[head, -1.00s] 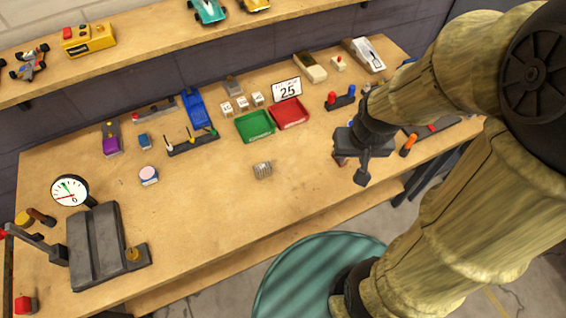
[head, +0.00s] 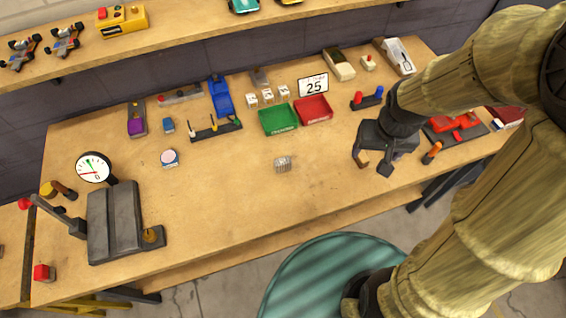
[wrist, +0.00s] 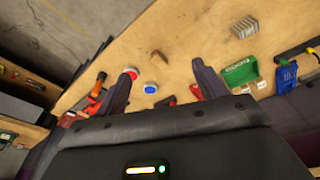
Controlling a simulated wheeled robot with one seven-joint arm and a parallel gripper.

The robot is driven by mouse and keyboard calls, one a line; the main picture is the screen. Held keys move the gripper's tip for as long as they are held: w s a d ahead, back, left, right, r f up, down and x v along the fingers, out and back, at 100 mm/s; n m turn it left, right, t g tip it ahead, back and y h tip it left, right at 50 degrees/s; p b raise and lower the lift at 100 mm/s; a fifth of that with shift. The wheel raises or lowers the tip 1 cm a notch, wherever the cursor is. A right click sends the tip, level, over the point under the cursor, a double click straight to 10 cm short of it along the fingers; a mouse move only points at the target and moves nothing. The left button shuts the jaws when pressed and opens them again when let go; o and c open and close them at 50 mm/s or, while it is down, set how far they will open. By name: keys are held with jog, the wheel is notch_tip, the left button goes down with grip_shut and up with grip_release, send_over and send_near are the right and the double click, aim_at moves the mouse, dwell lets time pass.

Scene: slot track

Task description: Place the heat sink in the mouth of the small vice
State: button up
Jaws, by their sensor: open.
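The heat sink (head: 283,163), a small grey ribbed block, stands on the open middle of the bench. It also shows at the top right of the wrist view (wrist: 244,26). My gripper (head: 374,165) is above the bench, well to the right of the heat sink in the head view. Its two fingers are apart and nothing is held between them in the wrist view (wrist: 164,72). A blue item (head: 220,98) at the back of the bench may be the small vice; its mouth cannot be made out.
A green tray (head: 278,131) and a red tray (head: 326,118) stand behind the heat sink. A dial gauge (head: 93,167) and a large grey block (head: 113,225) are at the left. A screwdriver-like orange tool (head: 432,152) lies right of my gripper. Bench around the heat sink is clear.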

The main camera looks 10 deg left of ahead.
jog(key=w+a+f+n+g+p, duration=0.1)
jog(key=w+a+n+g+p, duration=0.3)
jog(key=a, duration=0.8)
jog(key=n+t+b, duration=0.1)
jog(key=t, duration=0.1)
send_over(282, 161)
jog(key=f, duration=0.2)
jog(key=shift+d, duration=0.25)
notch_tip(282, 161, down, 12)
jog(key=shift+f+p, duration=0.1)
jog(key=shift+p, duration=0.7)
jog(key=shift+a+f+p, duration=0.2)
jog(key=shift+f+p, duration=0.7)
jog(key=shift+f, duration=1.65)
